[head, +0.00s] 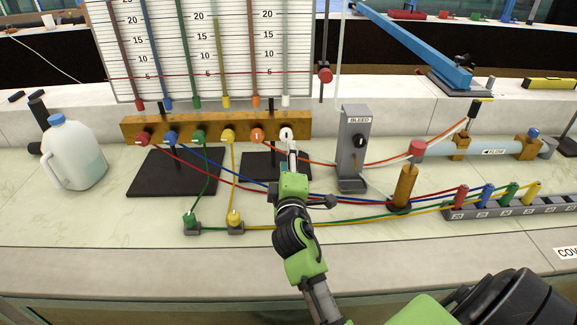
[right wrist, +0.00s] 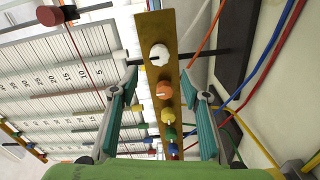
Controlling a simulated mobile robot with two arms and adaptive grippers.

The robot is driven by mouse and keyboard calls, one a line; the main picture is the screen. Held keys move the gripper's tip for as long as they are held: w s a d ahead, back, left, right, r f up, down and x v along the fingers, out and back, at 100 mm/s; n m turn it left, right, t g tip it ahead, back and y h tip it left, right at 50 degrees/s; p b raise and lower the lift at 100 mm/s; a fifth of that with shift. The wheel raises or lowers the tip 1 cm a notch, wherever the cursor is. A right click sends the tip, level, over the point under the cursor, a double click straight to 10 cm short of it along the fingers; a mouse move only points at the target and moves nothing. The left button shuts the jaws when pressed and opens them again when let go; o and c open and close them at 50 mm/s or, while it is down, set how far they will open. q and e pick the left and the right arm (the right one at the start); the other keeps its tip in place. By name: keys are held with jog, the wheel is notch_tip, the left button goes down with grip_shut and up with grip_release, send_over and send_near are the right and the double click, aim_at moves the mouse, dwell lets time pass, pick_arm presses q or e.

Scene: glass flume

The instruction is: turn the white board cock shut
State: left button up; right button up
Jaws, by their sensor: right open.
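The white board cock (head: 286,133) is the rightmost knob on the wooden bar (head: 215,125) below the tube board. In the right wrist view the white cock (right wrist: 160,54) is a round white knob with a dark slot mark. My right gripper (head: 291,158) reaches up to it from the front. In the right wrist view my right gripper (right wrist: 159,78) is open, its two teal-padded fingers apart. The white cock shows just beyond the fingertips, roughly centred between them; I cannot tell whether either finger touches it. My left gripper is not in view.
The orange cock (head: 257,135) is close on the left, with yellow, green, blue and red ones further along. The grey BLEED post (head: 354,150) stands to the right. Coloured hoses cross the bench behind my arm. A white jug (head: 72,155) stands at the left.

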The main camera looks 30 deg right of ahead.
jog(key=shift+v, duration=1.7)
